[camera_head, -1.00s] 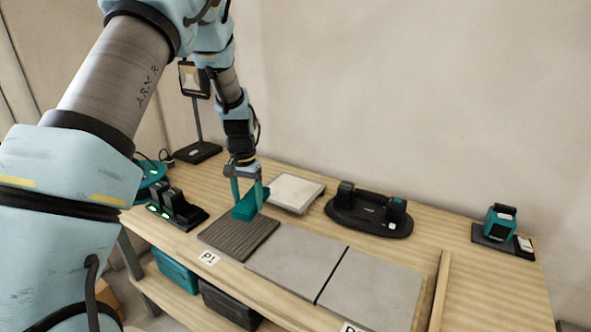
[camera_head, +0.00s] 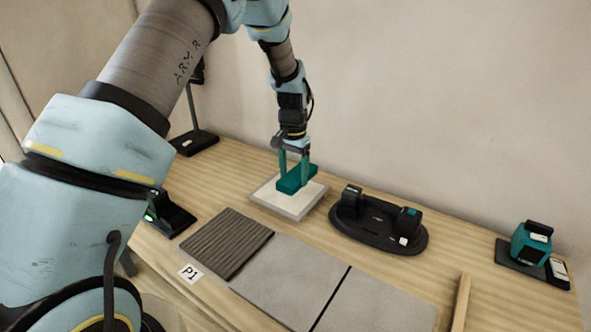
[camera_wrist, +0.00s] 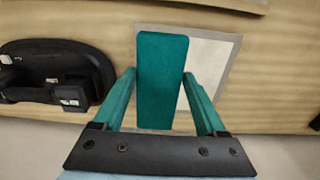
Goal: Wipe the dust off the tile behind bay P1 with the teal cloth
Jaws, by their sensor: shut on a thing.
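My gripper (camera_head: 294,160) is shut on the teal cloth (camera_head: 297,180), a folded block. It also shows between the fingers in the wrist view (camera_wrist: 162,75). The cloth is over a pale square tile (camera_head: 284,203) with a grey border, which lies behind bay P1. I cannot tell whether the cloth touches the tile. Bay P1 (camera_head: 228,243) is a dark ribbed square with a white P1 label (camera_head: 190,273) at its front. In the wrist view the tile (camera_wrist: 208,65) is partly hidden behind the cloth and a finger.
Two grey tiles (camera_head: 290,280) lie right of bay P1. A black double-handled suction tool (camera_head: 378,222) stands right of the pale tile. A teal device (camera_head: 531,243) sits at the far right. A black stand (camera_head: 195,141) is at the back left.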

